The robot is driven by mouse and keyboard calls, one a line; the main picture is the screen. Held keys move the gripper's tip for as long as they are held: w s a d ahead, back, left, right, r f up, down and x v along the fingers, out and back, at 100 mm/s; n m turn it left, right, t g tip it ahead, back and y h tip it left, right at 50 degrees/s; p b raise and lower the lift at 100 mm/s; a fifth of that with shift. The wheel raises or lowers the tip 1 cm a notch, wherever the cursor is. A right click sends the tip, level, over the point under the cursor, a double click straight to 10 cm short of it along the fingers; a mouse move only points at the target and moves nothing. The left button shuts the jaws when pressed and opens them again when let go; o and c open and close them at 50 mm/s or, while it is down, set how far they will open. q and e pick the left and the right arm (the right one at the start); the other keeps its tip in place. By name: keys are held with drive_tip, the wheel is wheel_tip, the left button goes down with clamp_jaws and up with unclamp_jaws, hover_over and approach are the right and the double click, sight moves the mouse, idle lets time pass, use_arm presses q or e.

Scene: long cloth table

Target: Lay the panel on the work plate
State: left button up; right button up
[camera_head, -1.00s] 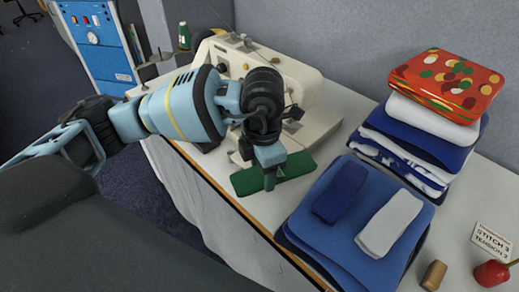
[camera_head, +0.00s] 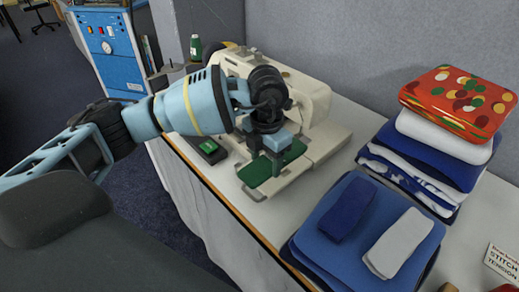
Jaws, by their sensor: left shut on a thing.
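A flat green panel (camera_head: 262,176) is in my left gripper (camera_head: 274,162), which is shut on it from above. The panel looks roughly level and lies over the front left of the pale work plate (camera_head: 323,145) at the foot of the cream sewing machine (camera_head: 305,85). Pale plate shows around the panel's edges. I cannot tell whether the panel touches the plate or hangs just above it. The gripper and wrist hide the panel's far part and some of the machine. My right gripper is not in view.
A dark box with a green top (camera_head: 210,148) sits left of the plate, near the table edge. A blue cloth stack (camera_head: 330,250) lies at the front, and a taller stack (camera_head: 415,165) stands right. A green spool (camera_head: 196,46) stands behind.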

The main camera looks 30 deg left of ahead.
use_arm(q)
drive_tip(key=shift+w+a+f, duration=0.7)
drive_tip(key=shift+w+a, duration=0.2)
drive_tip(key=shift+w, duration=0.15)
drive_tip(key=shift+w+a+f, duration=0.75)
drive_tip(key=shift+w+a, duration=0.15)
drive_tip(key=shift+w, duration=0.2)
drive_tip(key=shift+w+a+f, duration=0.7)
drive_tip(key=shift+w+a, duration=0.2)
drive_tip(key=shift+w, duration=0.15)
drive_tip(key=shift+f, duration=0.65)
drive_tip(key=o, duration=1)
drive_tip(key=shift+r, duration=0.15)
wheel_tip(320, 180, up, 13)
